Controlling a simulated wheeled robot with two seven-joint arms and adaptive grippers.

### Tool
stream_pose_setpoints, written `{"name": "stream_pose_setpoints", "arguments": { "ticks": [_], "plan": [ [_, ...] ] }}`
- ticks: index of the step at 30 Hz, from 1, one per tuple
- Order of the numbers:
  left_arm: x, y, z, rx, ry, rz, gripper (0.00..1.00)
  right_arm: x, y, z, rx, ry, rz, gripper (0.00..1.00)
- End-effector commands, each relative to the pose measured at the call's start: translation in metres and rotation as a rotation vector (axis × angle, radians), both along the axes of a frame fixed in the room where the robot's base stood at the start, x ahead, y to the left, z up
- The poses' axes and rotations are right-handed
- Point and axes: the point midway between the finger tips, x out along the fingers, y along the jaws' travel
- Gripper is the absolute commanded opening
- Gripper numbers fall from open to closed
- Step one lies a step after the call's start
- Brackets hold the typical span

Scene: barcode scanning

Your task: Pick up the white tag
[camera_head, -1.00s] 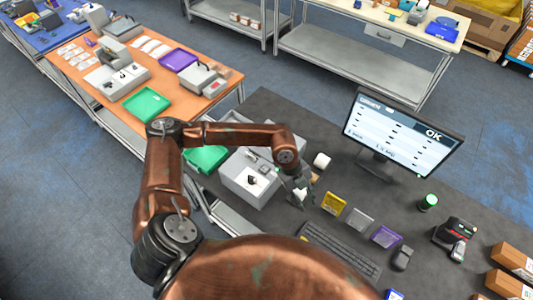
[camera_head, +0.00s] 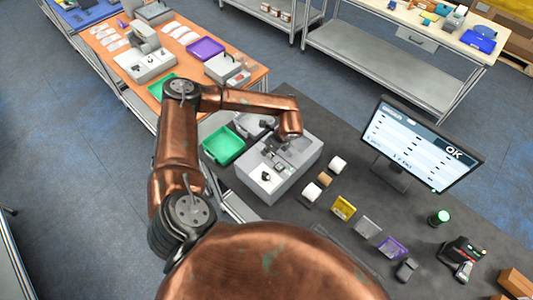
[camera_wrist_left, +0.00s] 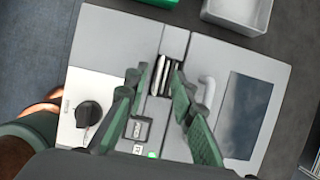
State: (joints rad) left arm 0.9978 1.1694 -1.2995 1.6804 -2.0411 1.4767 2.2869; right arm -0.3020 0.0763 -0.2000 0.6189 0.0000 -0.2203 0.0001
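A grey box-shaped machine (camera_head: 268,183) stands on the dark table in the head view. In the left wrist view the machine (camera_wrist_left: 105,30) shows a black knob, a dark screen and a narrow slot. Thin white pieces, apparently including the white tag (camera_wrist_left: 164,72), stand in the slot. My left gripper (camera_wrist_left: 160,73) is open above the machine, with one green finger on each side of the slot. I cannot tell whether the fingers touch the white pieces. In the head view my left gripper (camera_head: 279,142) is partly hidden by its own arm. My right gripper is not in view.
A green tray (camera_head: 224,146) and a light grey bin (camera_wrist_left: 240,12) lie beyond the machine. White rolls (camera_head: 338,164), a yellow box (camera_head: 343,208), a purple box (camera_head: 392,248) and a monitor (camera_head: 421,146) stand to its right. An orange table (camera_head: 180,85) is behind left.

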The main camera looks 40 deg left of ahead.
Motion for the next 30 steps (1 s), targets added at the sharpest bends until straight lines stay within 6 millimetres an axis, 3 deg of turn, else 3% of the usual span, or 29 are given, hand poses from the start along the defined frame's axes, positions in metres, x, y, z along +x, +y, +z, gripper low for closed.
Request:
{"name": "stream_pose_setpoints", "arguments": {
  "ticks": [10, 20, 30],
  "plan": [
    [-0.0015, 0.0048, -0.0116, -0.001, 0.002, 0.002, 0.23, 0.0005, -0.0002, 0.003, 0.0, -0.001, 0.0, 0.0],
    [-0.0015, 0.0047, -0.0113, -0.001, 0.002, 0.002, 0.01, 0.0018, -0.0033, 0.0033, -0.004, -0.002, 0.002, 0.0],
    [-0.0014, 0.0046, -0.011, -0.001, 0.002, 0.002, 0.0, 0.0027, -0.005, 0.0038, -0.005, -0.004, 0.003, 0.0]
  ]
}}
